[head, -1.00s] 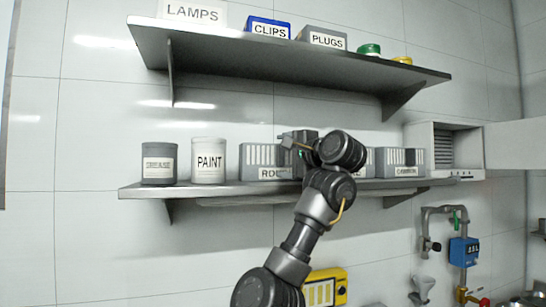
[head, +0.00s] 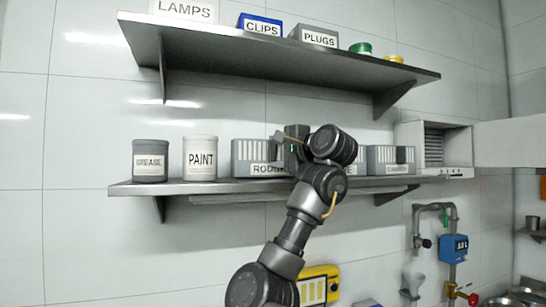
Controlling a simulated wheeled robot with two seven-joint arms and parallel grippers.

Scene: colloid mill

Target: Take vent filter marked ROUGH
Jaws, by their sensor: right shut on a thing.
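The vent filter marked ROUGH (head: 247,155) is a grey box with pale vertical slots. My left gripper is out of view.
A GREASE can (head: 150,163) and a PAINT can (head: 200,160) stand left of the filters. The upper shelf (head: 270,52) overhangs, holding LAMPS, CLIPS and PLUGS boxes. An open wall vent box (head: 435,145) is at the right end. Pipes and a blue meter (head: 454,249) are below.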

